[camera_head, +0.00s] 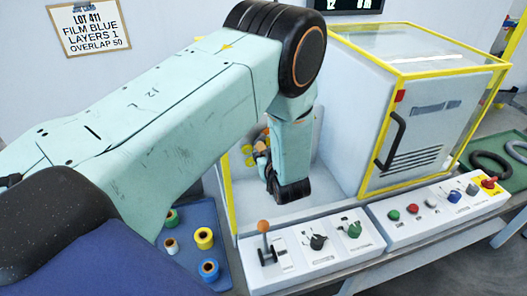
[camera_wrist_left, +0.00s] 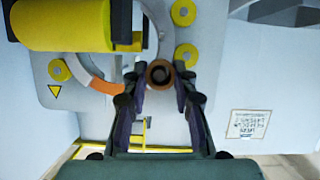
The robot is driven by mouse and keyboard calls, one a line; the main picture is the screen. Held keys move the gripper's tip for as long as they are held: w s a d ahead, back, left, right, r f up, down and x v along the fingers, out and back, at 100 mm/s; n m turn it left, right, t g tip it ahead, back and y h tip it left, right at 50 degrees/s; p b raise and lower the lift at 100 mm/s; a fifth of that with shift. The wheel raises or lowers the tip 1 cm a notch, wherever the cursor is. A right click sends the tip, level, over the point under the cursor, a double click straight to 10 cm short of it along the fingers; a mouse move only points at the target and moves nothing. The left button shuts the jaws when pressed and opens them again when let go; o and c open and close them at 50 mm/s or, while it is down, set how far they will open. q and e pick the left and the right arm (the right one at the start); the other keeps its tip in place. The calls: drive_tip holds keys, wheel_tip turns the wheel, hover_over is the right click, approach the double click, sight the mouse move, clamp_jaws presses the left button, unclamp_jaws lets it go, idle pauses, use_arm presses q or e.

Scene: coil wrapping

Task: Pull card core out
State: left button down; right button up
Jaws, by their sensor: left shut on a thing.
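A brown, hollow card core (camera_wrist_left: 160,73) shows end-on in the left wrist view, between the tips of my left gripper (camera_wrist_left: 159,84). The gripper is shut on it. The core lies in front of a grey plate with a ring-shaped opening (camera_wrist_left: 97,75), beside its right edge; whether it touches the ring cannot be told. In the head view my left arm reaches into the yellow-framed machine, and its wrist hides most of the gripper and the core. My right gripper is not in view.
A yellow roll (camera_wrist_left: 62,25) sits close at upper left, with yellow knobs (camera_wrist_left: 183,13) around. A lever panel (camera_head: 312,247) and a button panel (camera_head: 437,212) line the front edge. Spools (camera_head: 204,238) stand on a blue mat. A closed cabinet (camera_head: 425,125) stands right.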

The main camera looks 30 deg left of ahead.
use_arm(q)
drive_tip(key=shift+s+d+p, duration=1.05)
drive_tip(key=shift+s+d, duration=0.85)
drive_tip(key=shift+d, duration=0.25)
drive_tip(key=shift+s+d, duration=0.1)
